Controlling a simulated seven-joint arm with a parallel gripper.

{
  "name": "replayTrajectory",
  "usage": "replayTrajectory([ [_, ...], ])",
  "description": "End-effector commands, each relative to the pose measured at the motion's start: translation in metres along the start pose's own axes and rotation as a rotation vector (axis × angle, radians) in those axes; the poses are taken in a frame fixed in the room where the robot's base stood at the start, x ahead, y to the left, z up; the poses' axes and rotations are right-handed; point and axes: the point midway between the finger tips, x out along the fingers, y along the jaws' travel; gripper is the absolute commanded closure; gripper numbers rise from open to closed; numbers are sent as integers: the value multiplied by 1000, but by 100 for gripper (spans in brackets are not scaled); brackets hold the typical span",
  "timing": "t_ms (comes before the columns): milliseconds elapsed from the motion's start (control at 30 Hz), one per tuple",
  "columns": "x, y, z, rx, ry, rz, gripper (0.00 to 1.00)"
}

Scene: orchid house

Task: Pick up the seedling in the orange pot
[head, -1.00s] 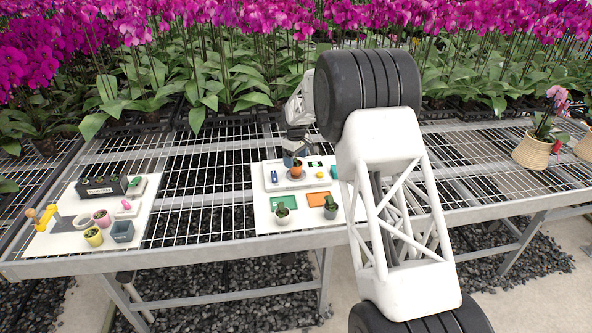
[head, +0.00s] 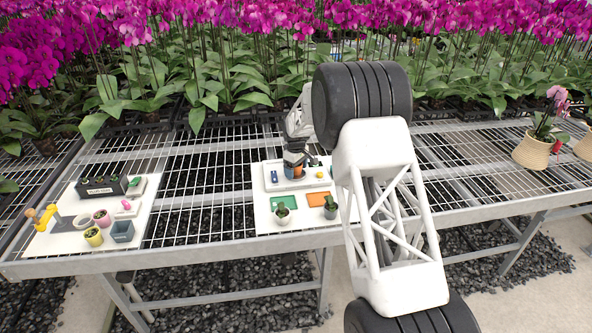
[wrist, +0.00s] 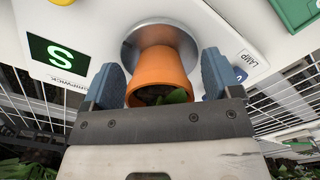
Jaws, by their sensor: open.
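The orange pot (wrist: 160,77) stands on a round grey metal disc (wrist: 133,45) in the wrist view. Green leaves of the seedling (wrist: 178,96) show at its mouth, partly hidden by my gripper's body. My gripper (wrist: 160,80) is open, with one blue finger on each side of the pot. In the head view my gripper (head: 294,161) covers most of the pot, and only a bit of orange (head: 298,171) shows.
A white tray (head: 275,186) surrounds the pot's place, with a small blue item (head: 274,177) and a yellow one (head: 319,174). A second board with pots lies left.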

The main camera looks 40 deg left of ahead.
Motion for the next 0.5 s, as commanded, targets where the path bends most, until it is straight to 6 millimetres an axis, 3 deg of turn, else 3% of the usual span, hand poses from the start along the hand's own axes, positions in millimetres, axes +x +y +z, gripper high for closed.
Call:
replayTrajectory([
  [500, 0, 0, 0, 0, 0, 0, 16],
])
